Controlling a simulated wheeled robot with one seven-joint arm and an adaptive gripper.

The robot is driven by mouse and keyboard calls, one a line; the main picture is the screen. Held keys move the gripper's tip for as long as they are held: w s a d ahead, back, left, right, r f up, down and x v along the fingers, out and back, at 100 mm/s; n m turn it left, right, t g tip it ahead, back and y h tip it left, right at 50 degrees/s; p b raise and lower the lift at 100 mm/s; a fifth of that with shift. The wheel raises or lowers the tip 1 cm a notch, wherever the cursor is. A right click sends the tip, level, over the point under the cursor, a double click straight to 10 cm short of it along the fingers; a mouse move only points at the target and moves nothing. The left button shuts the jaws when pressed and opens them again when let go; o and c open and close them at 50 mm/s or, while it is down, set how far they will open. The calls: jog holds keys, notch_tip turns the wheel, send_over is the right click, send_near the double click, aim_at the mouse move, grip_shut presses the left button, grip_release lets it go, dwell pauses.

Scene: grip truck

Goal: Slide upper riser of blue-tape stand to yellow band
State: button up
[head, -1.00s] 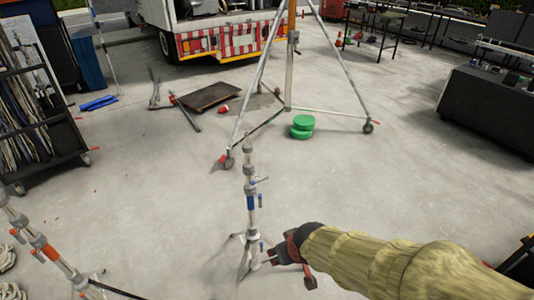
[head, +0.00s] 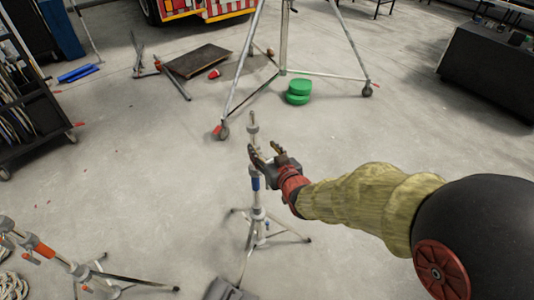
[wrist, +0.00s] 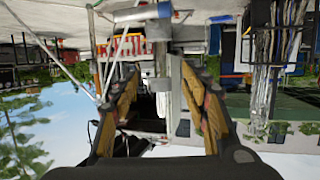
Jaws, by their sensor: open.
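The blue-tape stand (head: 256,184) is upright on its spread legs, below the middle of the head view. Its upper riser (head: 253,124) is a thin pale tube, and its top end shows above my gripper. My gripper (head: 264,152) is open at the riser's height, above the blue tape, and hides part of the tube. In the wrist view, which is upside down, the riser (wrist: 160,60) and a pale collar show between the open fingers (wrist: 159,75), with blue tape at the top edge. I cannot tell whether the fingers touch it. I cannot make out a yellow band.
An orange-taped stand (head: 44,250) is at the lower left. A large wheeled tripod (head: 283,60) stands behind, with green discs (head: 298,92) by it. A dark cabinet (head: 490,75) is at the right, and a cable rack (head: 30,110) at the left. The floor between is mostly clear.

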aim_at(254, 138)
jog(key=b+x, duration=0.3)
jog(key=x, duration=0.8)
jog(key=shift+f+b, duration=0.1)
jog(key=shift+b, duration=0.2)
jog(key=shift+c, duration=1)
grip_shut()
jog(key=shift+r+p, duration=4.05)
jog(key=shift+r, duration=4.2)
jog(key=shift+o, duration=1.4)
grip_release()
jog(key=shift+f, duration=0.2)
